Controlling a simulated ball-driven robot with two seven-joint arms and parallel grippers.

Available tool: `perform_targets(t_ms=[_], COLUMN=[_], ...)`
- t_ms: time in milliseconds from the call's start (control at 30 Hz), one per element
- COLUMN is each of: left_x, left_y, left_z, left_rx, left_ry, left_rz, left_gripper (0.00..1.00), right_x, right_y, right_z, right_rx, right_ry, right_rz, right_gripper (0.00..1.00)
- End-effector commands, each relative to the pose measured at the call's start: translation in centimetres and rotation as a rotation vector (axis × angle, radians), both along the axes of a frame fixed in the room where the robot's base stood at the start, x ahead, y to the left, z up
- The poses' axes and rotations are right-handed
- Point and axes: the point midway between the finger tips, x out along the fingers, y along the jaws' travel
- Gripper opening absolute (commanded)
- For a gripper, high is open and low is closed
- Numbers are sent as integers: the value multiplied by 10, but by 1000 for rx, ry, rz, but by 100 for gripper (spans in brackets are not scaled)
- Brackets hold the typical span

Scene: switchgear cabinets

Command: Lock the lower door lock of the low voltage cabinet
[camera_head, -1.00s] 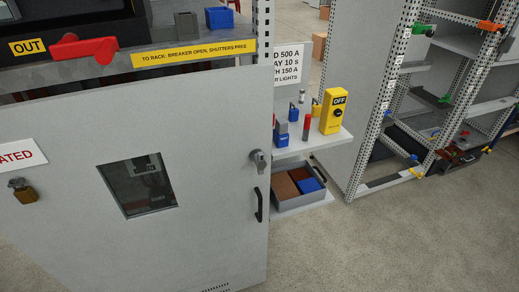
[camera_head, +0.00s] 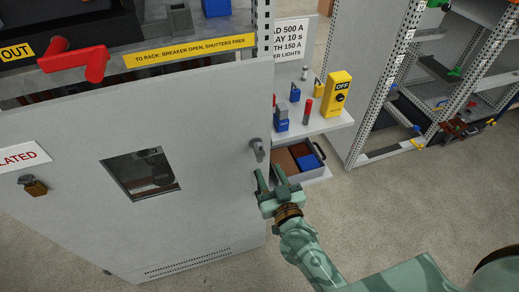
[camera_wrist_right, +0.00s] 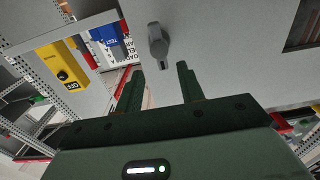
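The cabinet's grey door (camera_head: 90,115) fills the left of the head view. Near its right edge is a grey lock handle (camera_head: 257,149), hanging down from its round base. The lock handle also shows in the right wrist view (camera_wrist_right: 158,42), just beyond the fingertips. My right gripper (camera_head: 269,177) is just below the lock handle, open, with nothing between its fingers. In the wrist view the handle's lower end lies between and ahead of the two fingers (camera_wrist_right: 160,74), seemingly apart from them. The black door pull is largely hidden behind the gripper. My left gripper is not in view.
A shelf (camera_head: 325,124) with a yellow OFF box (camera_head: 337,94) and small blue and red items stands right of the door. Open racks are at the right.

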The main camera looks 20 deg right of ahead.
Motion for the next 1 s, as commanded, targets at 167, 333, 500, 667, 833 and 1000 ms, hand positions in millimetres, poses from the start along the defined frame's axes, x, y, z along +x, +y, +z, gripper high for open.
perform_targets(t_ms=[167, 333, 500, 667, 833, 1000], left_x=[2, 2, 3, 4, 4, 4], left_y=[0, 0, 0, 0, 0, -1], left_z=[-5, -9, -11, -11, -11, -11], left_rx=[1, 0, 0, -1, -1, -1], left_ry=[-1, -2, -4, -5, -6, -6], left_rz=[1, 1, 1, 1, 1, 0], left_gripper=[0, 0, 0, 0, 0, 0], right_x=[46, 75, 89, 92, 91, 91], right_y=[2, 3, 3, 3, 3, 3], right_z=[0, -1, -1, -1, -1, -1], right_rx=[0, -1, 0, 0, 0, 0], right_ry=[-2, 1, 2, 2, 2, 2], right_rz=[0, 1, 0, 0, 0, 0], right_gripper=[38, 38, 38, 38, 30, 0])
